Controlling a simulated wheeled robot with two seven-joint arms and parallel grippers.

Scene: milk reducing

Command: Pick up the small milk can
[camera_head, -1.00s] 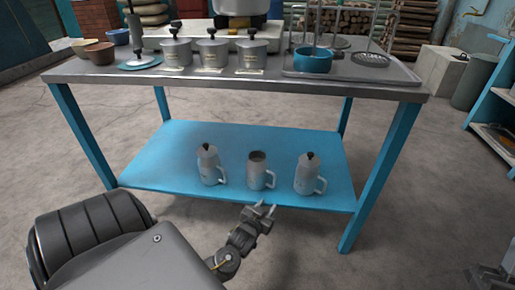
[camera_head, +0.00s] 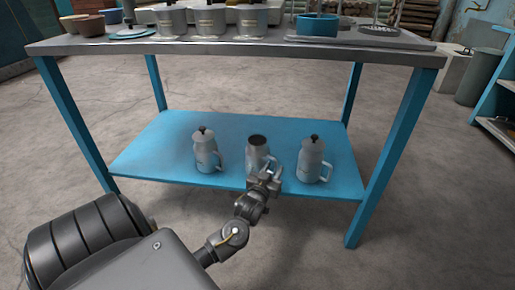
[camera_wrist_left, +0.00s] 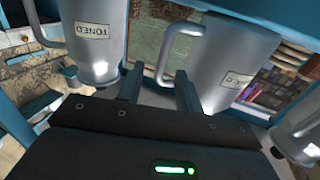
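Three grey metal milk cans stand upright in a row on the blue lower shelf. The middle can (camera_head: 256,146) is open-topped and looks shortest. The left can (camera_head: 206,152) and right can (camera_head: 311,160) have dark-knobbed lids. My left gripper (camera_head: 264,176) is in front of the middle can and hides its lower part. In the left wrist view, my left gripper (camera_wrist_left: 159,90) has its fingers apart. A can (camera_wrist_left: 228,62) has its handle reaching between or just beyond the fingertips; contact is unclear. Another can (camera_wrist_left: 98,40), labelled TONED, is at upper left. My right gripper is not visible.
The shelf (camera_head: 150,160) is bare around the cans. The metal tabletop (camera_head: 120,43) above carries several lidded pots (camera_head: 210,20) and a blue pan (camera_head: 317,25). Blue table legs (camera_head: 393,160) stand at the sides. Floor in front is clear.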

